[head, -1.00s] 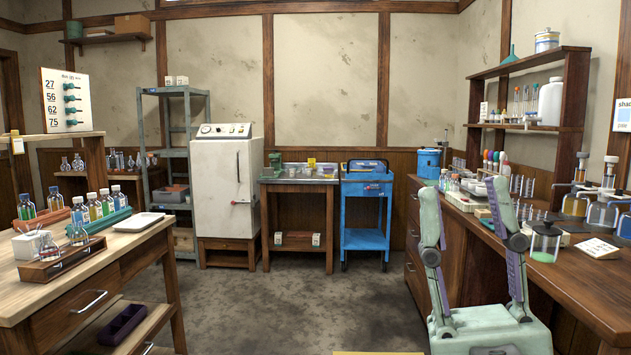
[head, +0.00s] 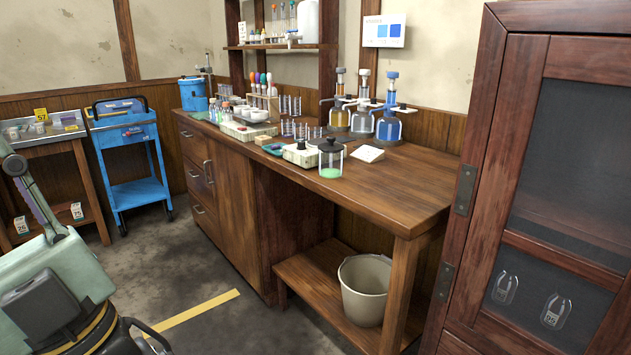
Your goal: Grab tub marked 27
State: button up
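I cannot make out a tub marked 27 in the head view. Small pale tubs (head: 22,131) sit in the metal-topped bench at the far left, too small to read. A yellow number tag (head: 41,114) stands by them; I cannot read it surely. My gripper is not in view; only part of my own arm and body shows at the lower left.
A wooden counter (head: 400,190) with glassware and bottles runs along the right wall. A bucket (head: 365,288) stands on its lower shelf. A blue cart (head: 136,190) stands at the back left. A dark cabinet (head: 485,120) closes the right side. Floor is open in front of the counter.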

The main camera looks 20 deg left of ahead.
aim_at(41, 128)
jog(key=i+j+u, duration=0.15)
jog(key=j+u, duration=0.25)
jog(key=i+j+u, duration=0.15)
jog(key=u, duration=0.2)
jog(key=i+j+u, duration=0.2)
jog(key=u, duration=0.2)
jog(key=i+j+u, duration=0.3)
jog(key=i+u, duration=0.15)
jog(key=i+j+u, duration=0.1)
jog(key=i+u, duration=0.35)
jog(key=i, duration=0.15)
jog(key=i+z, duration=0.1)
jog(key=i, duration=0.85)
jog(key=i+j, duration=0.2)
jog(key=i, duration=0.75)
jog(key=l+z, duration=0.05)
